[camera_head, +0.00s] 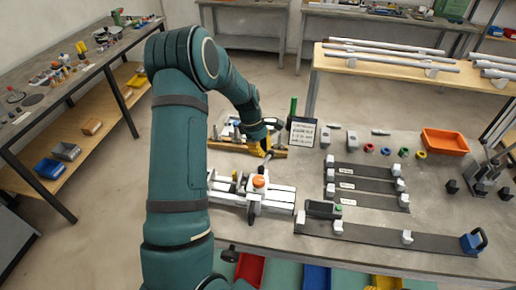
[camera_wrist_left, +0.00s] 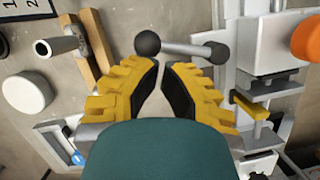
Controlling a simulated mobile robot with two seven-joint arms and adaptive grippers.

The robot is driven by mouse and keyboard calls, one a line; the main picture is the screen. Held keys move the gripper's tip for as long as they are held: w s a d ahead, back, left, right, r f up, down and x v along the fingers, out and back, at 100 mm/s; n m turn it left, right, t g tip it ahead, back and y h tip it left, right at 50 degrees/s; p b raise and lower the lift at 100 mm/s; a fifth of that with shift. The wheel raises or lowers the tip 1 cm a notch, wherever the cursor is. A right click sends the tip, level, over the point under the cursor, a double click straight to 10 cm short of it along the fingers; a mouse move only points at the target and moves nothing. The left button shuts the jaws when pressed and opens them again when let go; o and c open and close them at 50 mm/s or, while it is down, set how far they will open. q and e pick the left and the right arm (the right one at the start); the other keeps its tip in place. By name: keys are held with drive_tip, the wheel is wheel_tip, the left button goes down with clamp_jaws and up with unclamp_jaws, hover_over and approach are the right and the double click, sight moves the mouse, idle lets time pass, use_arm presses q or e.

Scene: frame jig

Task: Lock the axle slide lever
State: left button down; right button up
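The axle slide (camera_head: 275,197) is a pale unit on white rails with an orange cap, on the bench right of my left arm; part of it shows at the right in the left wrist view (camera_wrist_left: 265,45). A short grey lever with dark ball ends (camera_wrist_left: 190,49) extends from its side, lying across the wrist view. My left gripper (camera_head: 264,150) points down beside the slide; its yellow fingers (camera_wrist_left: 160,65) converge with tips nearly together. The tips are just short of the lever's outer ball, with nothing visible between them. My right gripper is out of view.
A wooden stand (camera_head: 232,147) lies behind the slide, close to my gripper. A small sign (camera_head: 303,132) and a green post (camera_head: 293,108) stand nearby. Dark strips with white blocks (camera_head: 365,172) and an orange bin (camera_head: 445,141) occupy the right of the bench.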

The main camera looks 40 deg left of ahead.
use_arm(q)
drive_tip(key=d+m, duration=0.1)
drive_tip(key=m, duration=0.1)
drive_tip(key=w+d+m+g, duration=0.1)
drive_tip(key=shift+m+p, duration=0.4)
drive_tip(key=d+m, duration=0.1)
drive_tip(key=d+m+g, duration=0.1)
drive_tip(key=m, duration=0.1)
drive_tip(key=shift+w+m+p, duration=0.15)
drive_tip(key=shift+m+p, duration=0.15)
drive_tip(key=d+m, duration=0.1)
drive_tip(key=m+g+y, duration=0.1)
drive_tip(key=m, duration=0.1)
drive_tip(key=shift+s+d, duration=0.2)
drive_tip(key=shift+d, duration=0.2)
drive_tip(key=shift+s+d+m+g+y, duration=0.2)
drive_tip(key=shift+d+m, duration=0.15)
drive_tip(key=shift+m, duration=0.55)
drive_tip(key=shift+s+d+m+g+y, duration=0.1)
drive_tip(key=shift+s+d+m+y, duration=0.2)
drive_tip(key=shift+m, duration=0.6)
drive_tip(key=shift+w, duration=0.1)
drive_tip(key=v, duration=1.2)
drive_tip(key=shift+a, duration=0.1)
